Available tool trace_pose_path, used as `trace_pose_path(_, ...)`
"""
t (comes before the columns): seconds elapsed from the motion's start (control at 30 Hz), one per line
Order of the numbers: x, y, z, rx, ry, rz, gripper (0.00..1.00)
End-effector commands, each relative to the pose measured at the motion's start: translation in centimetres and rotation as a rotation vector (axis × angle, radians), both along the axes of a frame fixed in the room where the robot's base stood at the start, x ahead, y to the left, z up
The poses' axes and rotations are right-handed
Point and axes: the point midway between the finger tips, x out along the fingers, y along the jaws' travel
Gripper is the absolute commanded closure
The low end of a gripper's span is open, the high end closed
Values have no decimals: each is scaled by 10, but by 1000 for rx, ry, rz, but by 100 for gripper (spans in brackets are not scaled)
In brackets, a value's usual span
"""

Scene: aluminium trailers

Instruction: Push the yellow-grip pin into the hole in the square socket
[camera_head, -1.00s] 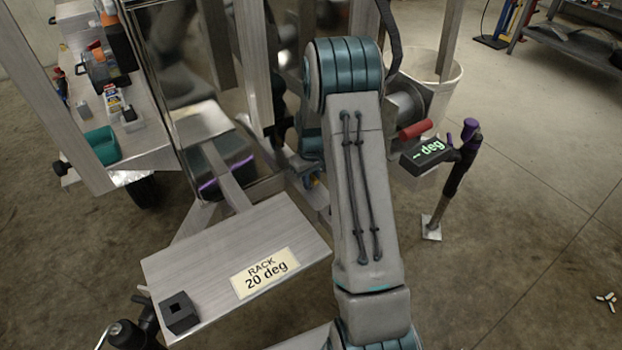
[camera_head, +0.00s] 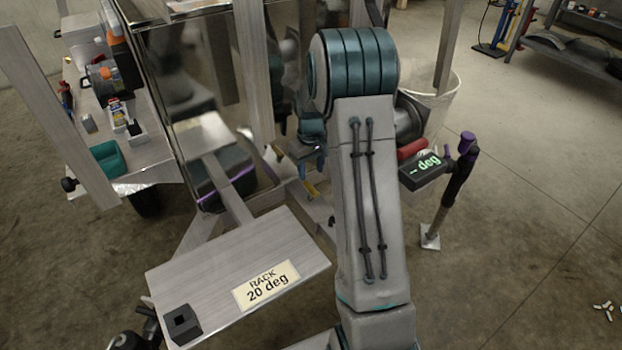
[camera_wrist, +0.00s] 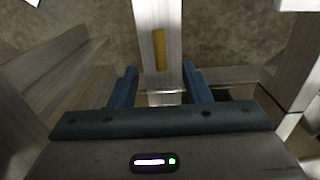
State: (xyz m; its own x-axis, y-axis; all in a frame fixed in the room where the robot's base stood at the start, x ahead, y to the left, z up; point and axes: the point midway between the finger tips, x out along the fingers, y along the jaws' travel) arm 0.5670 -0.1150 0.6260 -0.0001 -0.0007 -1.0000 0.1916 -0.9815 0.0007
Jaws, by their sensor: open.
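The square socket (camera_head: 183,325) is a small black block with a square hole, on the lower left corner of the tilted rack plate in the head view. A yellow grip (camera_wrist: 159,50), which looks like the pin's, lies along a pale aluminium bar in the wrist view, just beyond my fingertips and roughly centred between them. A small yellow piece (camera_head: 311,190) also shows below my gripper (camera_head: 310,155) in the head view. In the wrist view my gripper (camera_wrist: 160,78) is open, its two blue fingers apart with nothing held. The pin's shaft cannot be made out.
The rack plate (camera_head: 225,265) bears a "RACK 20 deg" label. Aluminium posts (camera_head: 252,75) stand near my arm. A handle with a "-- deg" display (camera_head: 425,168) and a white bucket (camera_head: 440,95) are at right. A cluttered bench (camera_head: 125,160) is at left. Floor at far right is mostly clear.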

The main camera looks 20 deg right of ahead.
Motion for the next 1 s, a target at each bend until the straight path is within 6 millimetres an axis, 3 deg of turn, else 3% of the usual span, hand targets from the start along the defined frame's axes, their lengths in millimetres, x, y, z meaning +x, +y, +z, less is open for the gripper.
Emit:
trace_pose_path(0.03, 0, 0, 13, 0, -3, 0, 56)
trace_pose_path(0.2, 0, 0, 33, -1, -1, 0, 56)
trace_pose_path(0.6, 0, 0, 38, 0, 0, 0, 56)
trace_pose_path(0.77, -4, 4, 44, -1, -4, -3, 100)
trace_pose_path(1.0, -46, 32, 87, -7, -28, -32, 100)
